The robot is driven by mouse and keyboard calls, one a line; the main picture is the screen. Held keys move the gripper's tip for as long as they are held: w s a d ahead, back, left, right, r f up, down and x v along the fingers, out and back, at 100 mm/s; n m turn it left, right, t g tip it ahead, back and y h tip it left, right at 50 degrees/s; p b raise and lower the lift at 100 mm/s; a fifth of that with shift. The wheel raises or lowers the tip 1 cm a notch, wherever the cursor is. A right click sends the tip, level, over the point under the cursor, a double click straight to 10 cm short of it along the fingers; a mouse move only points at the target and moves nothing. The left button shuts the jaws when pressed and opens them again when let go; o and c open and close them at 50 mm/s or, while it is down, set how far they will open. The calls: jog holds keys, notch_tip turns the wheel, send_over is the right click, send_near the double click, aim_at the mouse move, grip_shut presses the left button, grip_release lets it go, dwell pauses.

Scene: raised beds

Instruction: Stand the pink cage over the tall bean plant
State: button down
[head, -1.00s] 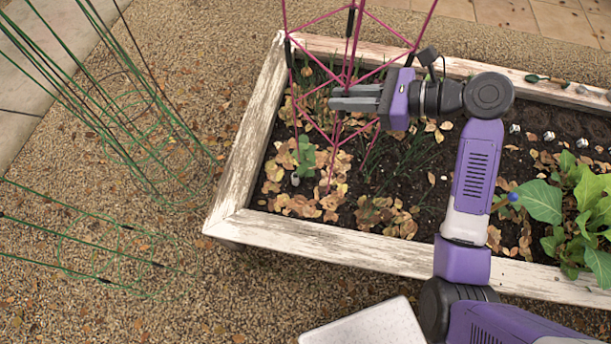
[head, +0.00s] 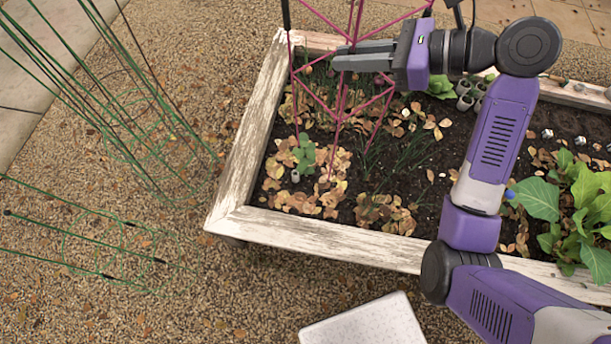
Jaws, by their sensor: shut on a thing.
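The pink cage (head: 341,104) is a thin wire frame over the left end of the raised bed, and its top runs out of the picture. My gripper (head: 338,55) is shut on one of its upright wires. The cage looks roughly upright, with its lower leg ends over the leaf litter and soil; I cannot tell whether they touch the ground. A leafy green plant (head: 304,153) grows beside the cage's left leg, with a small pale cylinder at its foot. I cannot tell for sure which plant is the tall bean plant.
The bed's weathered white frame (head: 330,238) surrounds dry leaves and thin green shoots. Large-leaved plants (head: 541,200) fill the right end. A pale slab (head: 365,325) is in front.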

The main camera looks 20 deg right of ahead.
aim_at(355, 41)
jog(key=shift+r, duration=3.6)
